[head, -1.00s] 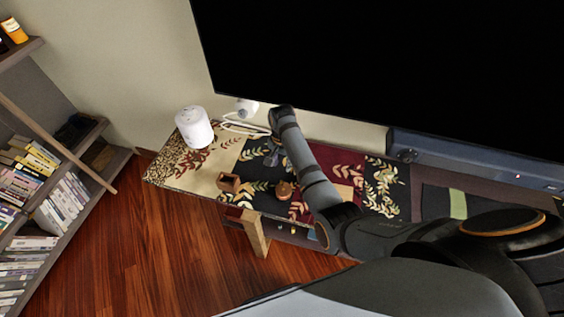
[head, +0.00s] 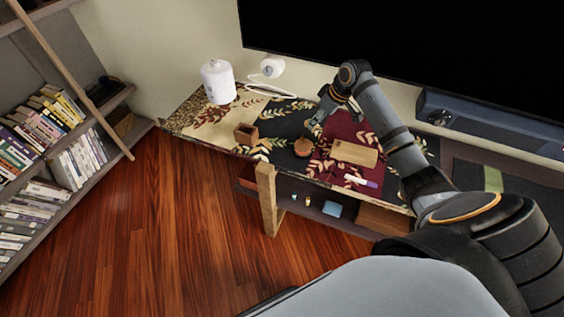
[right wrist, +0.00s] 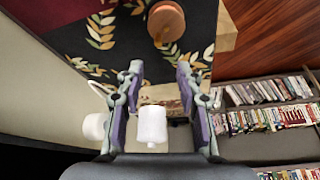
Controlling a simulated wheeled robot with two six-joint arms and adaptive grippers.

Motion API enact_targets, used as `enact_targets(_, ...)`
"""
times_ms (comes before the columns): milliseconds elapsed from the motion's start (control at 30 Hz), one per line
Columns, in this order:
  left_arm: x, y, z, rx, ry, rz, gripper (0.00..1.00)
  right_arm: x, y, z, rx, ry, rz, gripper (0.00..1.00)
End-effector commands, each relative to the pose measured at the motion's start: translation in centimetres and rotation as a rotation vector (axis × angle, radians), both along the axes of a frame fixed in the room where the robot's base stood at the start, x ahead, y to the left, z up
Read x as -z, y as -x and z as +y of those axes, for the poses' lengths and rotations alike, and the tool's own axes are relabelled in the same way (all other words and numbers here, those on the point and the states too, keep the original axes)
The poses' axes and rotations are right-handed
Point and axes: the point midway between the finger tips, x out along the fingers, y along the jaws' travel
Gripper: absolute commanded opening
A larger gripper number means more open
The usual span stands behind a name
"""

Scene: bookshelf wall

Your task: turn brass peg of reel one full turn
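The reel (head: 303,147) is a small round wooden spool on the dark patterned cloth near the table's front edge. It also shows at the top of the right wrist view (right wrist: 166,20). The brass peg is too small to make out surely in either view. My right gripper (head: 317,117) hangs above the cloth just behind the reel, apart from it. In the right wrist view its two fingers (right wrist: 160,75) are spread with nothing held between them; the reel lies beyond the tips. My left gripper is in neither view.
A small brown open box (head: 246,134) stands left of the reel. A wooden board (head: 354,152) and a pen (head: 361,181) lie to its right.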

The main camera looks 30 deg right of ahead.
Motion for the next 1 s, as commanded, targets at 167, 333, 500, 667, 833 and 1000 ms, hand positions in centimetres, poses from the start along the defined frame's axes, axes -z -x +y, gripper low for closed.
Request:
enact_targets(167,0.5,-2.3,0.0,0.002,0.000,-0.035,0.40,-0.5,0.2,-0.5,-0.076,0.015,-0.027,0.36)
enact_targets(333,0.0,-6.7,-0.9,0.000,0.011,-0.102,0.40,0.9,-0.4,-0.1,-0.073,0.010,-0.025,0.36)
enact_targets(500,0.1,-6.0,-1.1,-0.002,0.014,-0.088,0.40,4.2,-1.6,0.6,-0.071,0.010,-0.023,0.36)
enact_targets(667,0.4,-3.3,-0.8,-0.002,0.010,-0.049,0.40,7.2,-2.7,1.2,-0.071,0.012,-0.022,0.36)
enact_targets(833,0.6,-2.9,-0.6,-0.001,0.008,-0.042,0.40,8.8,-3.3,1.4,-0.071,0.013,-0.024,0.36)
enact_targets(1000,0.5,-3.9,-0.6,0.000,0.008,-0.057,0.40,9.2,-3.4,1.4,-0.071,0.016,-0.024,0.36)
